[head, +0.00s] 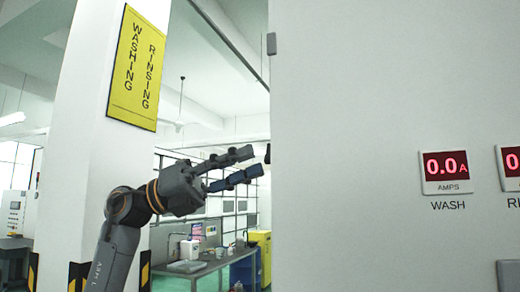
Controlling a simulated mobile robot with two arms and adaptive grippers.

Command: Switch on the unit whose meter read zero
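A meter (446,171) with red digits reads 0.0 A on the large pale grey cabinet face (360,90) at the right; the label under it says WASH. A second meter (512,165) is cut off by the right picture edge; only a leading 0 shows, with a label starting "RI" below. My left gripper (258,161) is in mid-picture, left of the cabinet's edge, its two fingers apart with nothing seen between them. A small dark part (267,153) shows at the cabinet's edge just beyond the fingertips; whether they touch it I cannot tell. No switch is clearly visible. My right gripper is out of view.
A white pillar with a yellow WASHING RINSING sign (138,70) stands at the left behind my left arm. A grey bench (205,268) and a yellow container (262,250) are farther back. A grey box (508,274) is cut off at lower right.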

